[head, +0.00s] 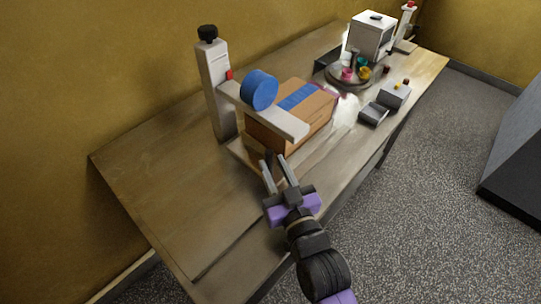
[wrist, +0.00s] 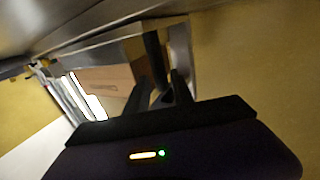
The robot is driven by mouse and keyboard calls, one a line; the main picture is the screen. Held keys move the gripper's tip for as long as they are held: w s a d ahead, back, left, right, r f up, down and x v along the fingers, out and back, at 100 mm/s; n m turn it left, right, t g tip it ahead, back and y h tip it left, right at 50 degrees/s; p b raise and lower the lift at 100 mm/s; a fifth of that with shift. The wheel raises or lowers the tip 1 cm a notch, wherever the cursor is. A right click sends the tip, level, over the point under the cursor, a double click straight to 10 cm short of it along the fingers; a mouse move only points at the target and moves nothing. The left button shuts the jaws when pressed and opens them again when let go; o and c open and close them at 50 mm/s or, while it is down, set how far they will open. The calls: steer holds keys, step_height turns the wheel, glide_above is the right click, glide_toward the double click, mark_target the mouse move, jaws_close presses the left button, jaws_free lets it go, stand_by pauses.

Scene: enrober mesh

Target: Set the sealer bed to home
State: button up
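The sealer has an upright post (head: 217,95) with a black knob, and a pale arm (head: 275,118) carrying a blue tape roll (head: 259,90). A brown carton (head: 296,114) with a blue strip on top sits under that arm, on the low sealer bed (head: 240,153). The carton also shows in the wrist view (wrist: 105,82). My gripper (head: 274,160) is at the bed's near end, its two fingers apart. In the wrist view a dark upright bar (wrist: 154,50) shows between or just beyond the fingers (wrist: 160,88); I cannot tell whether they touch it.
Farther along the table (head: 160,172) are a round turntable (head: 342,83) with small coloured pieces, a white box machine (head: 370,38) and a grey control box (head: 394,95). A yellow wall stands behind. The table's near left part is clear.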

mark_target(271, 161)
steer(key=shift+x, duration=1.65)
jaws_close()
